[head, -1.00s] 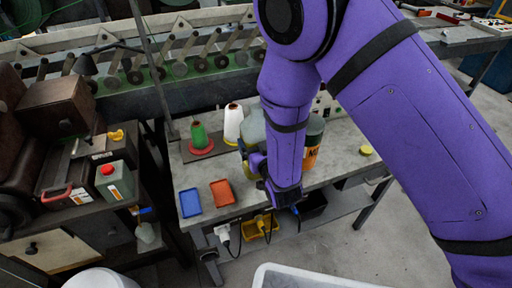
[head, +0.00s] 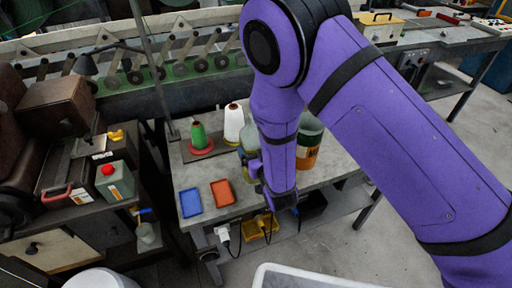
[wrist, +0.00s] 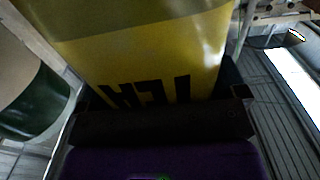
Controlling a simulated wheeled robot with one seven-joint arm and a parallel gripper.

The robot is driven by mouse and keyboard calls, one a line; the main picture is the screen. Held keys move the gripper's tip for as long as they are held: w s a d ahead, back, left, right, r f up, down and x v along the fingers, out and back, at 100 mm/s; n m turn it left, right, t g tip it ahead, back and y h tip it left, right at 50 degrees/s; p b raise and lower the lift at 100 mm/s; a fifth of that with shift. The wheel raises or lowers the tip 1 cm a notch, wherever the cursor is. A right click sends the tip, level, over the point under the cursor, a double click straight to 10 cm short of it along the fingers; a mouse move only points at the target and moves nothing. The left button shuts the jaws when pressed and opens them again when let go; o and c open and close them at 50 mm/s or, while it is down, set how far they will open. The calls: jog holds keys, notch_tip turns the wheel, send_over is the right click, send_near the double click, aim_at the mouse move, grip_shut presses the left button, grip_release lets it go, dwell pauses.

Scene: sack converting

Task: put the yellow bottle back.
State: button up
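The yellow bottle fills the middle of the wrist view (wrist: 150,55), with dark lettering that reads upside down. In the head view only a strip of it (head: 246,158) shows left of my arm, on or just over the grey table; I cannot tell if its base touches. The fingertips are hidden.
An orange-labelled container (head: 308,150) stands close right of my forearm. A green cone (head: 199,137) and a white cone (head: 233,124) stand behind. A blue tray (head: 191,203) and an orange tray (head: 222,193) lie at the table's front left. A pale bin (head: 300,277) stands below.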

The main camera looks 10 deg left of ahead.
jog(key=shift+o, duration=0.5)
jog(key=shift+r, duration=0.15)
jog(key=v, duration=1.2)
jog(key=w+d+r+m+g+h, duration=0.2)
jog(key=w+d+r+m+h, duration=0.3)
jog(key=w+r, duration=0.6)
jog(key=d+r+g+h, duration=0.1)
jog(key=d+r+g, duration=0.1)
jog(key=d+r, duration=1.05)
jog(key=s+d+r+g+h, duration=0.2)
jog(key=s+d+r+g, duration=0.1)
jog(key=s+d+r, duration=0.8)
jog(key=s+d+r+m+g+h, duration=0.1)
jog(key=s+d+r+g+h, duration=0.1)
jog(key=s+d, duration=0.6)
jog(key=s, duration=0.5)
jog(key=shift+s+d+r+m+g, duration=0.2)
jog(key=shift+s+d+m+g, duration=0.1)
jog(key=shift+m+g, duration=0.1)
